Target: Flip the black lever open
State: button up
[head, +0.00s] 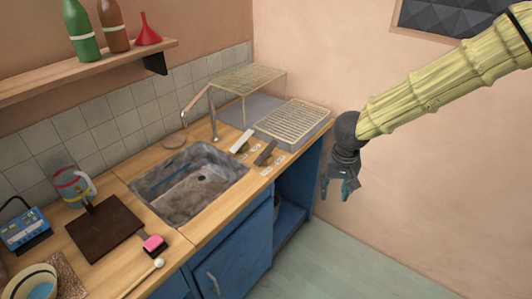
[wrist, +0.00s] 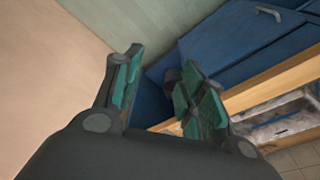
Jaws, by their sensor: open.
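The black lever (head: 265,153) appears as a short dark bar on the wooden counter, to the right of the sink and in front of the dish rack. It looks tilted, but it is too small to tell its exact position. A similar white bar (head: 241,141) is just left of it. My gripper (head: 337,190) is open and empty, pointing down, to the right of the counter end and apart from the lever. In the wrist view its teal-padded fingers (wrist: 160,80) are spread, with the blue cabinet behind them. I cannot make out the lever in the wrist view.
The stone sink (head: 163,208) and the wire dish rack (head: 292,120) flank the lever. Small white tags lie around it. The blue cabinet (head: 240,262) has an open bay below the counter's right end. A dark board (head: 104,229) lies left of the sink. The floor at right is clear.

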jog(key=shift+f, duration=0.15)
jog(key=c, duration=0.3)
jog(key=s+d+f, duration=0.1)
jog(key=f, duration=0.3)
jog(key=s+d+f+h, duration=0.1)
jog(key=s+d+f, duration=0.1)
jog(key=f, duration=0.2)
jog(key=s+d+f+h, duration=0.1)
jog(key=s+f, duration=0.1)
jog(key=f, duration=0.2)
jog(key=shift+d+f, duration=0.2)
jog(key=shift+f, duration=0.2)
grip_shut()
jog(key=s+d+f+n+b, duration=0.1)
jog(key=s+f, duration=1.4)
jog(key=f, duration=0.2)
jog(key=s+a+f+y, duration=0.1)
jog(key=s+f, duration=0.1)
jog(key=s, duration=0.4)
jog(key=s+a+f+g+y, duration=0.1)
jog(key=s+f, duration=0.1)
jog(key=s, duration=0.5)
jog(key=shift+s+f+g+b, duration=0.3)
jog(key=shift+w+a, duration=0.1)
